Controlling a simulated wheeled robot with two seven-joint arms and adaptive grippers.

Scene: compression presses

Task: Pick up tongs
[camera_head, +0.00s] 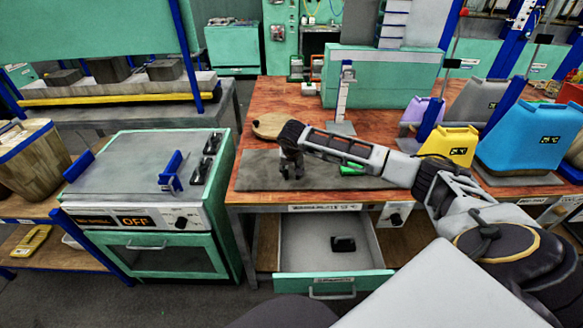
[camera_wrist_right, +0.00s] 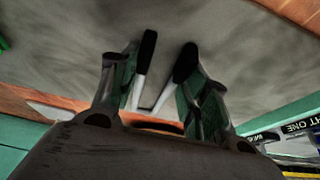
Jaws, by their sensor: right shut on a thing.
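My right gripper (camera_head: 291,168) is low over the dark grey mat (camera_head: 252,180) on the wooden workbench, at the end of my arm that reaches in from the right. In the head view I cannot make out the tongs clearly at the gripper. I cannot tell whether they touch the mat. My left gripper is not in view.
An open drawer (camera_head: 317,270) below the bench holds a black object (camera_head: 343,243). A press machine (camera_head: 140,165) stands left, its display reading OFF. A round wooden board (camera_head: 268,125) and metal stand (camera_head: 344,95) are behind the gripper. Yellow (camera_head: 450,146) and blue (camera_head: 525,140) containers stand right.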

